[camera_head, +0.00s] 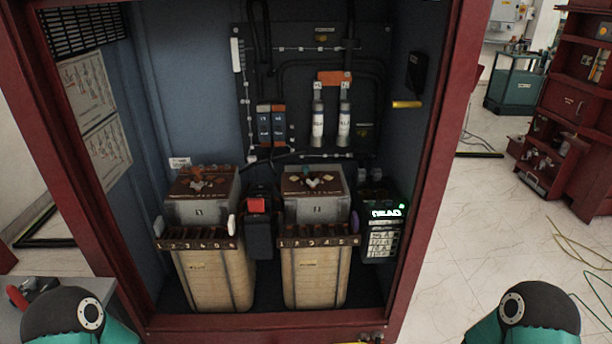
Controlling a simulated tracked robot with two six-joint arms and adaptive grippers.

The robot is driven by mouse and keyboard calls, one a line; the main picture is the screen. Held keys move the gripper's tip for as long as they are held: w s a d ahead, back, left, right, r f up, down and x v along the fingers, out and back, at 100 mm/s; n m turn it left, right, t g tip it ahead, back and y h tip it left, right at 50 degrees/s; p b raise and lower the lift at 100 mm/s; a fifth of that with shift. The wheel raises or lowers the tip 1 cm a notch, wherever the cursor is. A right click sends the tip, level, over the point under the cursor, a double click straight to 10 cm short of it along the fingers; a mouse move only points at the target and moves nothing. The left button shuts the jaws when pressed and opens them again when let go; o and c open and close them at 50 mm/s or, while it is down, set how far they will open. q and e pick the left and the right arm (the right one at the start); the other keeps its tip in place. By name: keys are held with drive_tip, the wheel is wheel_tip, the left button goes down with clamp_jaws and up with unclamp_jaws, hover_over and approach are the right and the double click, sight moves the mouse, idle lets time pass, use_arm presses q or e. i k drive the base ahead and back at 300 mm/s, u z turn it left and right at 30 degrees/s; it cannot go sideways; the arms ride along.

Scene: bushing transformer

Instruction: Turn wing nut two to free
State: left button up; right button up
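Two box-shaped transformer units stand side by side in the open red cabinet (446,150). The left unit (215,278) and the right unit (314,275) have tan ribbed lower bodies, grey upper boxes and rusty brown tops. Small winged parts, possibly wing nuts, sit on the left top (198,184) and on the right top, where one is pale (313,183). They are too small to tell which is number two or how tight it is. Neither of my grippers is in view; only teal and black parts of my arms show at the bottom corners.
A black unit with a red block (257,205) stands between the transformers. A dark device with a lit green display (384,213) stands at right. Two white cylinders (317,125) and wiring are on the back panel. The red frame borders the opening. Cables (580,255) lie on the floor at right.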

sight(312, 184)
drive_tip(key=u, duration=0.3)
drive_tip(key=i, duration=1.2)
drive_tip(key=z, duration=0.25)
